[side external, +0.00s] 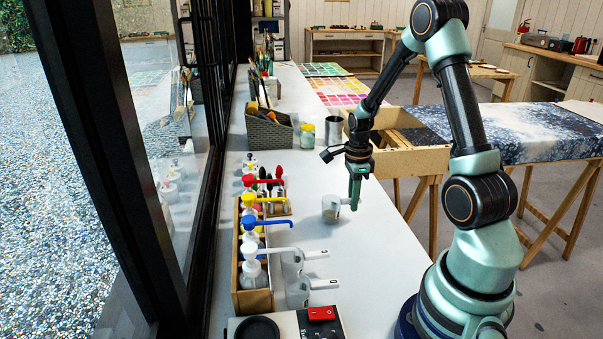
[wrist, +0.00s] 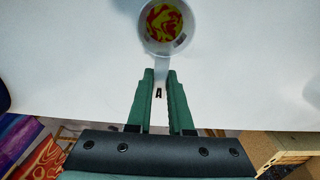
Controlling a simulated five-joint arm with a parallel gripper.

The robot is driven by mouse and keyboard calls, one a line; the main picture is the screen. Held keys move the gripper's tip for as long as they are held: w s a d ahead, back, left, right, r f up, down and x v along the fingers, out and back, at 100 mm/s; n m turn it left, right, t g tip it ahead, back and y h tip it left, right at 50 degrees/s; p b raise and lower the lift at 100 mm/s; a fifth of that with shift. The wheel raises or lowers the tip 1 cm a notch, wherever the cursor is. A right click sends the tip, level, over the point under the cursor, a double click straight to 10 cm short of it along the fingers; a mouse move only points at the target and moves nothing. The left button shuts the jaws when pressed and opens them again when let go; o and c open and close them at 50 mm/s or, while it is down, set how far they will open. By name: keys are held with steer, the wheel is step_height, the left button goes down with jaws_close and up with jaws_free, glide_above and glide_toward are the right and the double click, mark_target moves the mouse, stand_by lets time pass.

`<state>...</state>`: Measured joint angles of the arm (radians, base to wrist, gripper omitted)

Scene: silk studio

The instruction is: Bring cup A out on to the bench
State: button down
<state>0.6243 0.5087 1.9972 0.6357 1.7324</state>
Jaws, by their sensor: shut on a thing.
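Cup A (side external: 331,209) is a small pale cup with a straight handle, over the white bench (side external: 330,185) near its right edge in the side view. In the wrist view the cup (wrist: 146,36) lies just ahead of my fingertips, with red and yellow swirls inside. The black letter A (wrist: 159,93) shows between my fingers. My gripper (side external: 354,204) points down and is shut on the cup's handle, also in the wrist view (wrist: 161,78). The cup looks upright. I cannot tell whether its base touches the bench.
A wooden rack (side external: 240,270) of pump bottles stands left along the window. White handled pieces (side external: 302,258) stick out beside it. A wicker basket (side external: 268,136), jar (side external: 307,137) and metal can (side external: 333,131) stand behind. Bare bench lies around the cup.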

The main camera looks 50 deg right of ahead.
steer(key=shift+f, duration=0.4)
stand_by(0.3)
steer(key=c, duration=0.7)
jaws_free()
steer(key=shift+c, duration=0.2)
step_height(320, 180, up, 12)
steer(key=shift+r, duration=0.15)
steer(key=s+a+r+n+t, duration=0.1)
steer(key=a+r+n, duration=0.4)
steer(key=a+n, duration=0.6)
steer(key=s+a+r+n+t, duration=0.1)
steer(key=a+r+n+t, duration=0.3)
steer(key=a+n, duration=0.7)
steer(key=r+n, duration=0.1)
steer(key=n, duration=0.4)
steer(key=shift+s+a+t, duration=0.3)
steer(key=shift+s, duration=0.05)
